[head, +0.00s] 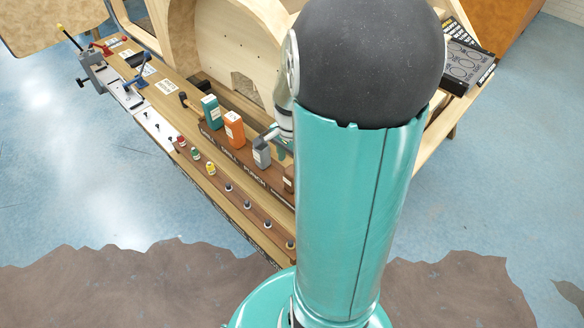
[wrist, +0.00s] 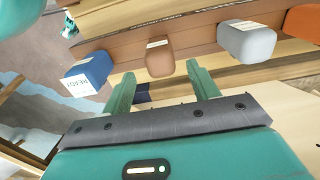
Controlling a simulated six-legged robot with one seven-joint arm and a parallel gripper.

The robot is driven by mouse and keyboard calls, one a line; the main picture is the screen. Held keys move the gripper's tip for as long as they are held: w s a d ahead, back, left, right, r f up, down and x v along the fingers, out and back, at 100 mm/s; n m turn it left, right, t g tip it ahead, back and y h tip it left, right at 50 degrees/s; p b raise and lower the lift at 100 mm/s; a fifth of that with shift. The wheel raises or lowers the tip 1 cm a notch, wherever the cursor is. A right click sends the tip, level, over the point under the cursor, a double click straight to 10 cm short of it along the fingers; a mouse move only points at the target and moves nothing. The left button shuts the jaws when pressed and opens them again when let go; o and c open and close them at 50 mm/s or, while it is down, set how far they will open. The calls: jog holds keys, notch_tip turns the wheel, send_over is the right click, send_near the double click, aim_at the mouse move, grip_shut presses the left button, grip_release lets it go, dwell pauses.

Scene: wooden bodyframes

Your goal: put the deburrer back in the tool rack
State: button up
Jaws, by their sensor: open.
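The tool rack (head: 262,182) is a long wooden strip with dark lettered labels on the bench front. Block-handled tools stand in it: teal (head: 210,112), orange (head: 234,128) and grey (head: 261,152). A brown one (head: 289,178) is partly hidden by my arm. In the wrist view my gripper (wrist: 163,72) is open, with the brown handle (wrist: 160,58) beyond the gap between its fingertips. A blue block with a white label (wrist: 90,72) is left of the fingers. A dark blue piece (wrist: 143,92) shows between them. I cannot tell which is the deburrer.
Small coloured knobs (head: 211,169) line the lower ledge. A vise (head: 95,65) sits at the bench's far left end. A curved wooden frame (head: 235,45) rises behind the rack. My arm hides the rack's right end.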

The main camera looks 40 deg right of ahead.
notch_tip(320, 180, up, 8)
jog(key=r, duration=0.1)
jog(key=s+a+r+n+t, duration=0.2)
jog(key=a+r+n, duration=0.3)
jog(key=a+n, duration=0.3)
jog(key=s+a+r+n+t, duration=0.2)
jog(key=a+r+n, duration=0.3)
jog(key=a+n, duration=0.4)
jog(key=a+t, duration=0.1)
jog(key=a, duration=0.4)
jog(key=shift+s+a+n+t, duration=0.3)
jog(key=shift+s+a, duration=0.05)
jog(key=shift+a, duration=0.05)
